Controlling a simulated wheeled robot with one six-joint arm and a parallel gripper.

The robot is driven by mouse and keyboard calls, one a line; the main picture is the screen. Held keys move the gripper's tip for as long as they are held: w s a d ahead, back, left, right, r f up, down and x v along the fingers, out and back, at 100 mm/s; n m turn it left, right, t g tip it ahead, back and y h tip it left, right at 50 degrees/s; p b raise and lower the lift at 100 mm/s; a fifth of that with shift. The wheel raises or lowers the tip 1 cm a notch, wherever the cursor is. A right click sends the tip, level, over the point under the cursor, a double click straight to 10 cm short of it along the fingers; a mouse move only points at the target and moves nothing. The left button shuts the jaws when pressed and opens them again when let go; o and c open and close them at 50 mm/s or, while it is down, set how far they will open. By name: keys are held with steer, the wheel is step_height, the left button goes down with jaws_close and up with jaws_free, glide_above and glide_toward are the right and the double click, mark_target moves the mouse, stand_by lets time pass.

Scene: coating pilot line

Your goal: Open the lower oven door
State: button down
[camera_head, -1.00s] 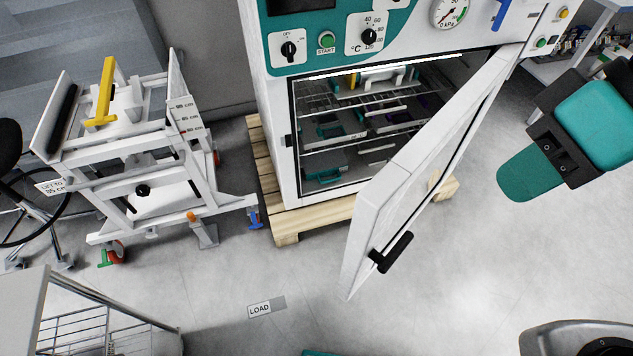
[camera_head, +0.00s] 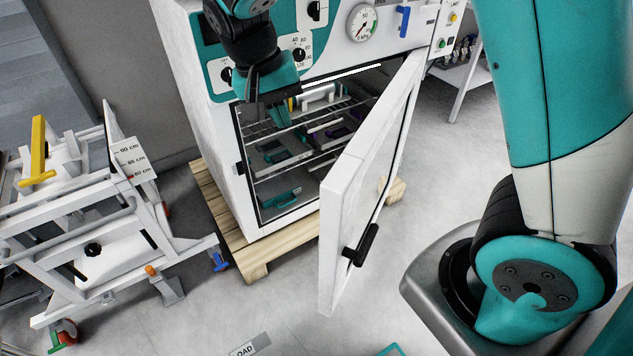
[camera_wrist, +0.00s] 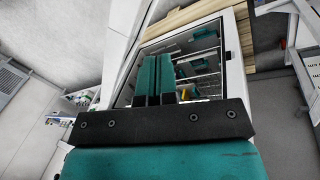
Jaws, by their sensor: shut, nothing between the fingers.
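The lower oven door (camera_head: 352,194) is white with a window and stands open, swung out towards the camera from the oven's right side. Its black handle (camera_head: 361,245) is on the free edge. The oven (camera_head: 188,95) is white with a teal control panel, and its chamber shows wire shelves. My gripper (camera_head: 280,117) is shut and empty, in front of the upper left of the opening, left of the door and apart from the handle. In the wrist view its teal fingers (camera_wrist: 154,80) lie together, pointing to the chamber and hiding part of it. The handle is not visible there.
The oven stands on a wooden pallet (camera_head: 240,250). A white wheeled trolley (camera_head: 95,225) with a yellow lever is at the left. Teal and dark items (camera_head: 275,152) lie on the shelves. A floor label (camera_head: 243,349) is at the bottom.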

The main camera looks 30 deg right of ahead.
steer(key=w+f+m+g+h+b, duration=0.2)
steer(key=w+f+m+h, duration=0.3)
steer(key=f+m, duration=0.4)
steer(key=s+d+f+y+p, duration=0.1)
steer(key=s+d+f+p, duration=0.2)
steer(key=d+f, duration=0.5)
steer(key=shift+s+d+f, duration=0.15)
steer(key=shift+s+f, duration=0.6)
steer(key=shift+f, duration=0.15)
